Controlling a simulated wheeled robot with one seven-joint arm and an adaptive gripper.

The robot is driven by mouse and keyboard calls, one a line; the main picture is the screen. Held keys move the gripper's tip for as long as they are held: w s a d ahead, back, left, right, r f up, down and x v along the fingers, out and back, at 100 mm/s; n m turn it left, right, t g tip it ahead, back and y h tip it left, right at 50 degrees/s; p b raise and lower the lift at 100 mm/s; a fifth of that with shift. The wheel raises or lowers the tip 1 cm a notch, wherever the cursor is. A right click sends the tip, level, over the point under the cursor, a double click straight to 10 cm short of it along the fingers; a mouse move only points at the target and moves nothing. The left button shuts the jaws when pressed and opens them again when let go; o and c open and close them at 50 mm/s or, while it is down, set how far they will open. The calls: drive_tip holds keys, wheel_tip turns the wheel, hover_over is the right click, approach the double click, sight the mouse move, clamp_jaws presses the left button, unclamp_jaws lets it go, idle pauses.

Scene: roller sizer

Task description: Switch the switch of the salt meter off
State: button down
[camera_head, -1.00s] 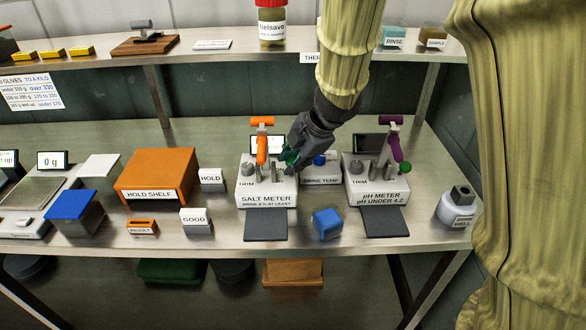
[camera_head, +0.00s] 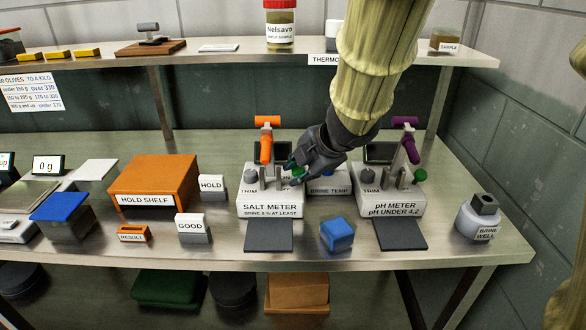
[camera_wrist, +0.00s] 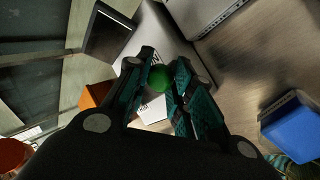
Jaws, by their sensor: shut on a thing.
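The white salt meter (camera_head: 270,208) stands on the bench with an orange-handled clamp (camera_head: 266,150) on top. Its switch lever ends in a green knob (camera_head: 298,171) at the meter's right side. My gripper (camera_head: 294,172) reaches down from the upper right and is shut on this knob. In the wrist view the green knob (camera_wrist: 159,78) sits between my two fingers (camera_wrist: 160,85). The fingers hide the lever below the knob. The salt meter's screen (camera_head: 285,152), partly hidden behind the clamp and gripper, looks dark.
The pH meter (camera_head: 391,203), with a purple clamp and its own green knob (camera_head: 393,174), stands close on the right. The brine temp box (camera_head: 328,184) is between the meters. A blue block (camera_head: 337,233) lies in front. An orange hold shelf (camera_head: 155,181) is left.

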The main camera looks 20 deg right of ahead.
drive_tip(key=shift+f, duration=0.1)
drive_tip(key=c, duration=1.2)
unclamp_jaws()
drive_tip(key=shift+w+r+p, duration=0.1)
drive_tip(key=shift+r+p, duration=0.15)
drive_tip(key=shift+p, duration=0.35)
